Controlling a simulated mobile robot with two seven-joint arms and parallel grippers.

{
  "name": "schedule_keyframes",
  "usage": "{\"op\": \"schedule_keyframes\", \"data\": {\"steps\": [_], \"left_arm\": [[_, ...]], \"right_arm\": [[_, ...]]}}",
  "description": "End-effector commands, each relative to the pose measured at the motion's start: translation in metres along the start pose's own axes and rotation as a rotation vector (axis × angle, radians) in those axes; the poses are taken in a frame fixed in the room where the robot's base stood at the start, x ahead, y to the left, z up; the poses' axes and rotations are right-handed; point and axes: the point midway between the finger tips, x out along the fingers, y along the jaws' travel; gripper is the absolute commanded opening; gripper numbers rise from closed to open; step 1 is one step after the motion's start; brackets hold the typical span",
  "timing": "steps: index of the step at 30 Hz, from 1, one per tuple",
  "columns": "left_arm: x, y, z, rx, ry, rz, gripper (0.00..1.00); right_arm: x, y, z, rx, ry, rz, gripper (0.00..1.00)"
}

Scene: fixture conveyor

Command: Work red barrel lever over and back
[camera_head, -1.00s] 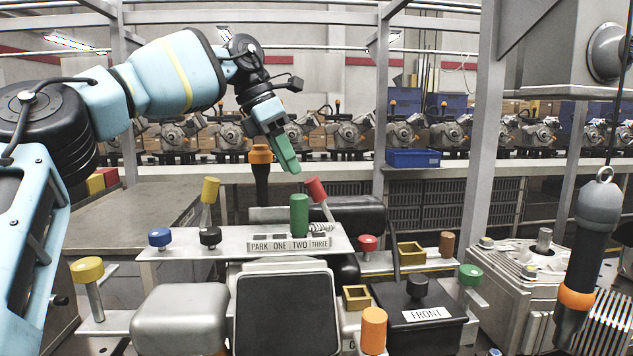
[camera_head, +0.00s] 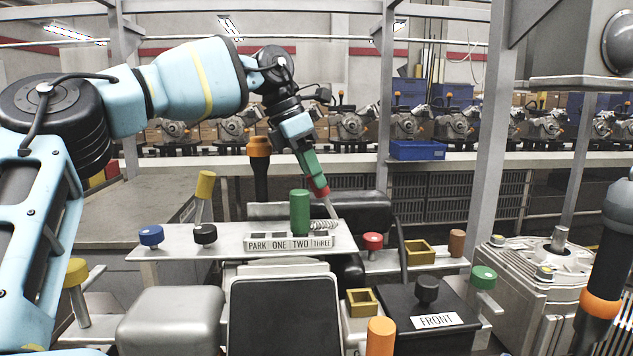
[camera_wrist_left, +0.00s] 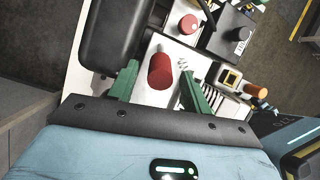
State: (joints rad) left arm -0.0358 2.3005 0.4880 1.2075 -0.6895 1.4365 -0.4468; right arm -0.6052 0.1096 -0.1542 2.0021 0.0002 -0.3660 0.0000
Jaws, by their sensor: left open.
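The red barrel lever (camera_head: 319,191) stands on the light panel behind the PARK ONE TWO THREE label (camera_head: 290,243), its thin rod tilted. In the left wrist view the red barrel (camera_wrist_left: 160,71) lies between the two green fingers of my left gripper (camera_wrist_left: 156,85), with a visible gap to each finger. In the head view my left gripper (camera_head: 312,181) reaches down to the barrel from above and partly covers it. The gripper is open. A coiled spring (camera_head: 325,226) sits by the lever's rod. My right gripper is not in view.
A yellow lever (camera_head: 205,185), a blue knob (camera_head: 150,236), a black knob (camera_head: 205,234) and a red knob (camera_head: 373,241) are nearby. A black seat (camera_head: 287,318) is in front. An orange-topped post (camera_head: 259,150) rises behind.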

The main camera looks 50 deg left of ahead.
Motion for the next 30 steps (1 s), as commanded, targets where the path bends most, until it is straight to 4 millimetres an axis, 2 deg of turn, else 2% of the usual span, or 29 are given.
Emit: {"op": "schedule_keyframes", "data": {"steps": [6, 16, 27, 30], "left_arm": [[0.020, 0.000, 0.000, -0.001, 0.000, -0.001, 0.49], [0.023, 0.000, 0.000, -0.001, -0.001, 0.000, 0.49], [0.023, 0.000, 0.000, -0.001, 0.000, 0.000, 0.00], [0.023, 0.000, 0.000, -0.001, -0.001, 0.000, 0.00]], "right_arm": [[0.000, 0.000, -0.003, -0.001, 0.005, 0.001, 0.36], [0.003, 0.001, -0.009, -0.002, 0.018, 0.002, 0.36], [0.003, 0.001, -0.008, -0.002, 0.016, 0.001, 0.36], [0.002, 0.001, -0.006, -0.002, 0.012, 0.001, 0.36]]}}
